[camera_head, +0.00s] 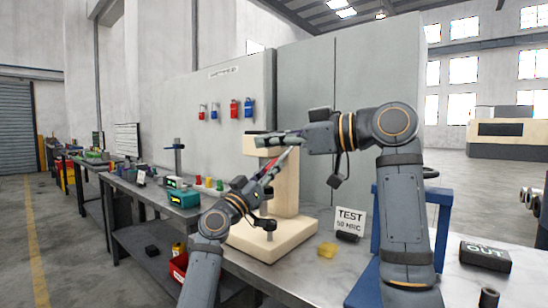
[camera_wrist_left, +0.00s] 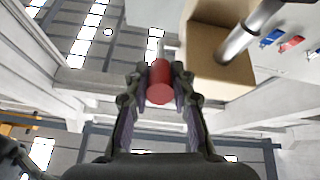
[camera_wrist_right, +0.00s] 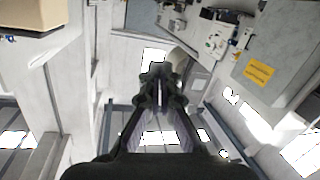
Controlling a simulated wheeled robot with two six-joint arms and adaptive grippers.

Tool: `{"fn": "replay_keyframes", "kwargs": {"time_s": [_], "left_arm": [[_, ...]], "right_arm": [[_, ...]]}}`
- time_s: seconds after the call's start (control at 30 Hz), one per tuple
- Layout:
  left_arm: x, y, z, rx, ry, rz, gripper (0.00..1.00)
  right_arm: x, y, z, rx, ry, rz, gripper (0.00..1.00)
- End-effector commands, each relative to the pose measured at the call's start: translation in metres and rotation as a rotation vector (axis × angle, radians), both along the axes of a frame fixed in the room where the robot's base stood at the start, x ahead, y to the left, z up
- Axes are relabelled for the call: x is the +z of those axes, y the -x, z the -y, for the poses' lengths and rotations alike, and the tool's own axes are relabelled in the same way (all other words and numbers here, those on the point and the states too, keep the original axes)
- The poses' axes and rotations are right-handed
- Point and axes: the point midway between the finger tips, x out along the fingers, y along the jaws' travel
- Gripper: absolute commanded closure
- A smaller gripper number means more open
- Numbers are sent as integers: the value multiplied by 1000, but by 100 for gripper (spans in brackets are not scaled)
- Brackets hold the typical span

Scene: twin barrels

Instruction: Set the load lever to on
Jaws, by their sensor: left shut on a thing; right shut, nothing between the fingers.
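The load lever's red cylindrical grip (camera_wrist_left: 160,88) is between the fingertips of my left gripper (camera_wrist_left: 160,80), which is shut on it. In the head view my left gripper (camera_head: 270,170) is in front of the cream tester (camera_head: 285,232), beside its column and below its head; little of the lever shows there. My right gripper (camera_head: 270,139) is shut and empty in front of the tester's head, above my left gripper. It also shows closed in the right wrist view (camera_wrist_right: 161,78). No on or off marking of the lever is readable.
The tester stands on a metal bench (camera_head: 325,262). A blue frame (camera_head: 437,205) stands at the bench. A teal-edged box (camera_head: 182,196) is at the left.

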Motion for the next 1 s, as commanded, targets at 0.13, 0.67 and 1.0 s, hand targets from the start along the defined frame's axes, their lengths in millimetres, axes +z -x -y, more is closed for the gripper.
{"fn": "replay_keyframes", "kwargs": {"time_s": [0.13,0.67,1.0], "left_arm": [[-2,-1,0,1,-1,-2,100],[-2,-1,0,0,-2,-3,100],[-2,-1,0,0,-2,-3,100]], "right_arm": [[17,-46,21,-205,235,67,100],[17,-80,35,-334,411,91,100],[-7,-126,-6,-335,410,91,100]]}}
